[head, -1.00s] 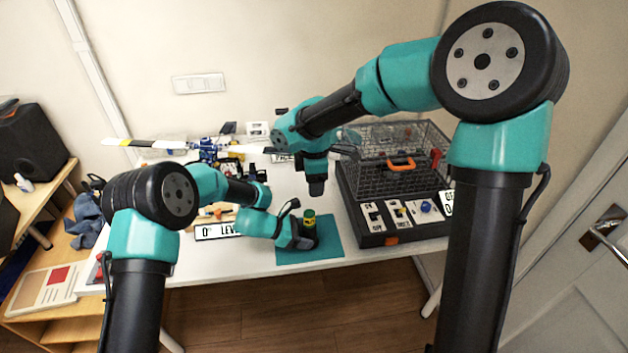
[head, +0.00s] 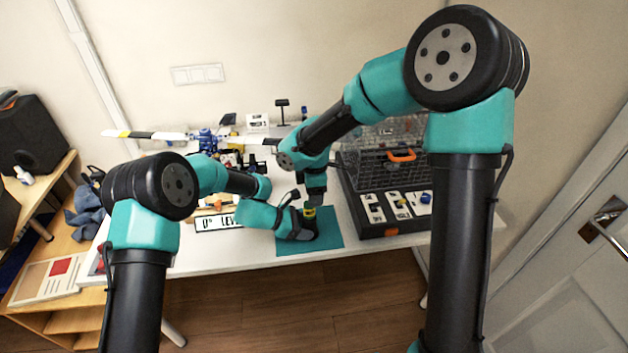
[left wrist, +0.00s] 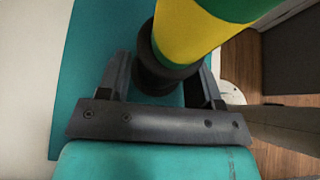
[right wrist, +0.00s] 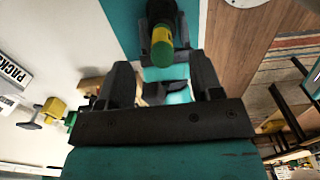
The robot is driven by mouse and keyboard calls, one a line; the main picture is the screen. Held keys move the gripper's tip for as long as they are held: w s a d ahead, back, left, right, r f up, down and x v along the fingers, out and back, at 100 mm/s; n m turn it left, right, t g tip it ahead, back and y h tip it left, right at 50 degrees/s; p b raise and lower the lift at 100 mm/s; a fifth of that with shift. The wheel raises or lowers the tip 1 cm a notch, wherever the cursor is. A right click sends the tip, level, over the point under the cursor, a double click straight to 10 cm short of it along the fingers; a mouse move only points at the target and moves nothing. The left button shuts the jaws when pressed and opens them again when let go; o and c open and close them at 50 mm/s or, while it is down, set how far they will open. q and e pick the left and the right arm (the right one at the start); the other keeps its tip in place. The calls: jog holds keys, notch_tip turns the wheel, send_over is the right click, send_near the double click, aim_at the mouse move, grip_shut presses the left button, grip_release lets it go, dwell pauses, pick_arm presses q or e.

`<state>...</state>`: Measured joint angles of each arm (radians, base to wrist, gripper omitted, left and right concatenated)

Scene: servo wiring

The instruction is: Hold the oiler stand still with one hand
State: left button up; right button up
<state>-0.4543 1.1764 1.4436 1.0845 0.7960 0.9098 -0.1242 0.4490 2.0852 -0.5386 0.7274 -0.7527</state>
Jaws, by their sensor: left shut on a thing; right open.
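The black oiler stand (left wrist: 155,72) is upright on the teal mat (head: 325,238), with the yellow and green oiler (left wrist: 200,30) standing in it. The oiler also shows in the head view (head: 309,212) and, green end toward me, in the right wrist view (right wrist: 162,45). My left gripper (head: 306,228) is low at the mat, shut on the stand with a finger on each side in the left wrist view (left wrist: 160,80). My right gripper (head: 314,198) points down just above the oiler. Its fingers are apart and empty in the right wrist view (right wrist: 163,75).
A black wire cage (head: 385,165) with an orange handle and a tray of white cards stands to the right. A blue model helicopter (head: 208,142) is at the back left. A "0° LEVEL" sign (head: 218,223) lies left of the mat. The table's front edge is close to the mat.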

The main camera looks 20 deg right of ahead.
aim_at(309, 212)
jog(key=shift+f, duration=2.4)
jog(key=shift+c, duration=0.4)
jog(key=c, duration=0.9)
